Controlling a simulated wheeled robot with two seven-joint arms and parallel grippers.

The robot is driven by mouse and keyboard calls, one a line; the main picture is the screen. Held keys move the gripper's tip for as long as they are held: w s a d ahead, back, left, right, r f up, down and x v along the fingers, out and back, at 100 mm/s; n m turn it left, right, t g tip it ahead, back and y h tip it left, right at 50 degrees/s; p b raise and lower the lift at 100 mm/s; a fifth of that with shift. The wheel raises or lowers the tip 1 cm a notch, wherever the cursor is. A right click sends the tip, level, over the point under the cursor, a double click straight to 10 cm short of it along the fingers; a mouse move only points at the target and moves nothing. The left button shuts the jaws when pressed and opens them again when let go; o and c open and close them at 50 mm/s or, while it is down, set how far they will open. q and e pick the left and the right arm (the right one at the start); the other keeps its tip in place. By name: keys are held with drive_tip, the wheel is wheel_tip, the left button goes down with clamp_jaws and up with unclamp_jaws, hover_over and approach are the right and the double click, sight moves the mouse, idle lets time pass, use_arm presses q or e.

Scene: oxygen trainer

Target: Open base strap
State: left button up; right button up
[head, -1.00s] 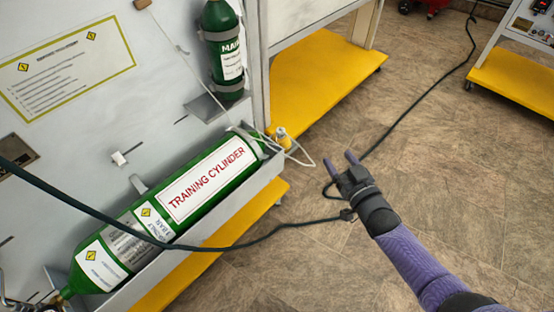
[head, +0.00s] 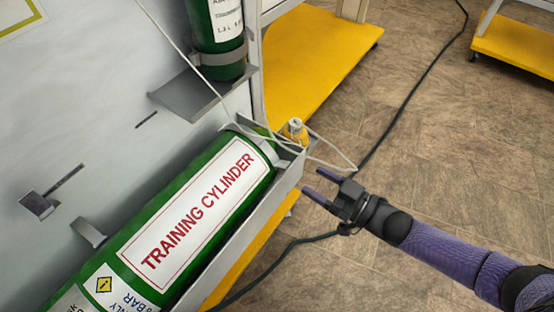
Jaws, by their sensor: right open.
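A green training cylinder (head: 200,220) with a white and red label lies tilted in a grey tray (head: 262,212) on the panel. A grey strap (head: 262,150) crosses its far end, the base end, where a thin white cord (head: 340,166) passes and loops out to the right. I cannot tell how the strap is fastened. My right gripper (head: 312,183) is open and empty, just right of the tray's end. Its two fingers point left toward the cylinder's base end, apart from the strap in the picture. My left gripper is out of view.
A small yellow fitting with a pale top (head: 297,130) stands beside the tray's end. A dark hose (head: 415,90) crosses the tiled floor.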

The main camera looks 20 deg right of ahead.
sight(288, 165)
drive_tip(key=b+x, duration=0.2)
drive_tip(key=x, duration=0.5)
drive_tip(key=shift+f+b, duration=0.1)
drive_tip(key=shift+b, duration=0.25)
drive_tip(key=shift+w+a, duration=0.25)
drive_tip(key=shift+r, duration=0.2)
drive_tip(key=c, duration=0.5)
clamp_jaws()
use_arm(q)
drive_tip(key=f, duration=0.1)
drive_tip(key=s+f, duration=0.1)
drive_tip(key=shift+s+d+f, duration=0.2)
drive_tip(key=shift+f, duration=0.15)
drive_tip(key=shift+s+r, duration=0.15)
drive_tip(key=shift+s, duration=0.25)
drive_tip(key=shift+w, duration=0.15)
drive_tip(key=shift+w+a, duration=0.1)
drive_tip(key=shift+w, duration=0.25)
